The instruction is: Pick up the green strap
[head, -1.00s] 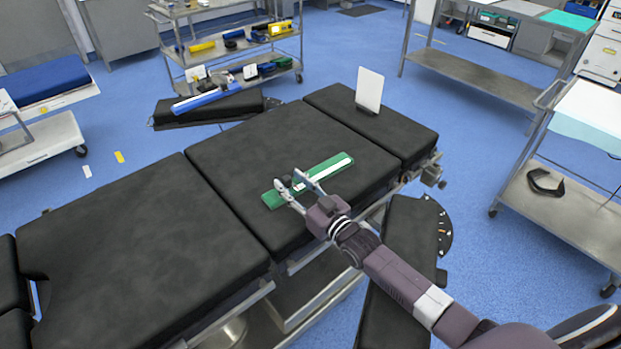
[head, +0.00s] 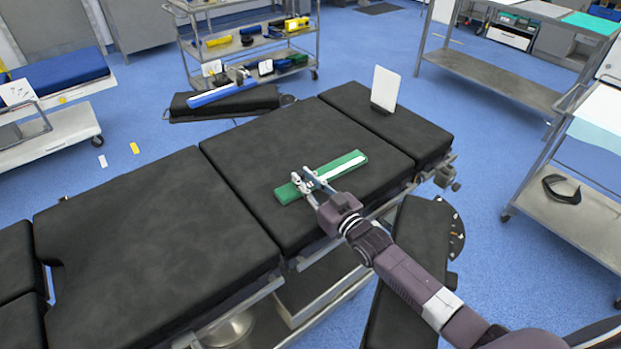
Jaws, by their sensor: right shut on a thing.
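The green strap (head: 343,165) lies on the black padded operating table (head: 235,155), with a white strip along its upper face. It runs diagonally from lower left to upper right. My right gripper (head: 302,183) reaches in from the lower right and is shut on the strap near its left end. The fingers cover a small part of the strap there. The strap appears to rest on or just above the pad; I cannot tell which. My left gripper is not in view.
A white card (head: 385,88) stands upright on the table's head section. A black arm board (head: 410,265) sticks out at the table's right side. A steel trolley (head: 245,42) with coloured items stands behind. Another steel cart (head: 590,200) stands at right. Most of the table top is clear.

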